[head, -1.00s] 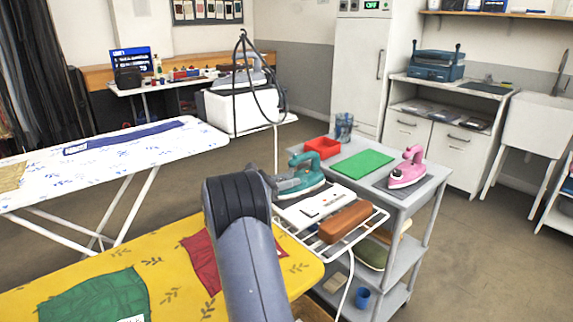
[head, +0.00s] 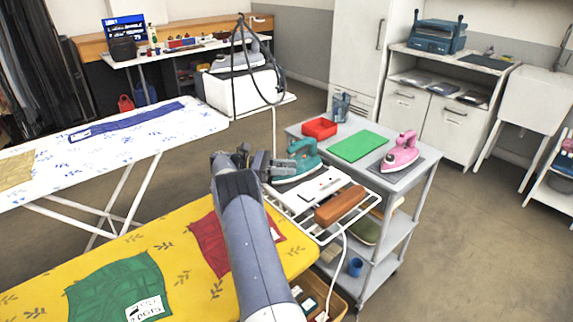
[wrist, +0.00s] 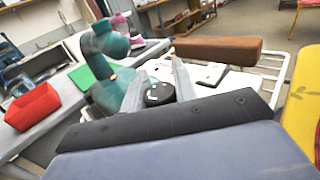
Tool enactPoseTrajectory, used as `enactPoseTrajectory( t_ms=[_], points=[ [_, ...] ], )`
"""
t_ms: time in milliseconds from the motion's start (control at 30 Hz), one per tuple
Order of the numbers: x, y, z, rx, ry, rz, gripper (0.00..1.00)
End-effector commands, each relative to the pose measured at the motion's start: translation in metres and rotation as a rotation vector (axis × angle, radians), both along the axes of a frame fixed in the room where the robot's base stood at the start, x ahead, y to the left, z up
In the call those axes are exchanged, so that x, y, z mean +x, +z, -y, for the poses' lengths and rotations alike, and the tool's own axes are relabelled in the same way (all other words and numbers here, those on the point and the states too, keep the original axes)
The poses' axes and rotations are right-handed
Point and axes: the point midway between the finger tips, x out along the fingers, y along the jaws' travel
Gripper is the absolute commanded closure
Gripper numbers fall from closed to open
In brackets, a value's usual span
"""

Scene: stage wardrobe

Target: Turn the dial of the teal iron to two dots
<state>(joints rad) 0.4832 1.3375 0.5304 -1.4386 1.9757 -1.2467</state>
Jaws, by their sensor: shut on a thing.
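The fingers are shut on the dial from both sides. A small pale mark shows on the dial, but I cannot read its setting or any dots. In the head view my gripper (head: 284,166) reaches the iron from the left, and the dial is hidden there.
A brown block (head: 341,205) and a white plate lie on the white rack (head: 318,236) close by. A red bin (head: 320,128), green mat (head: 359,146) and pink iron (head: 400,153) share the trolley. The yellow ironing board (head: 185,270) is in front. Floor at right is clear.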

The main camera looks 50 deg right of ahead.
Motion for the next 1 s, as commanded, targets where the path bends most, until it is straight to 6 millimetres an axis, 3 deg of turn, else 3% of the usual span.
enactPoseTrajectory(
  t_ms=[467, 500, 733, 1000],
  points=[
    [-0.0003, 0.0004, 0.0000, -0.001, -0.011, 0.000, 0.96],
    [-0.0002, 0.0004, -0.0001, -0.001, -0.011, 0.000, 0.70],
    [-0.0002, 0.0003, -0.0001, -0.001, -0.011, 0.000, 0.52],
    [-0.0001, 0.0002, -0.0002, -0.001, -0.010, -0.001, 0.51]
  ],
)
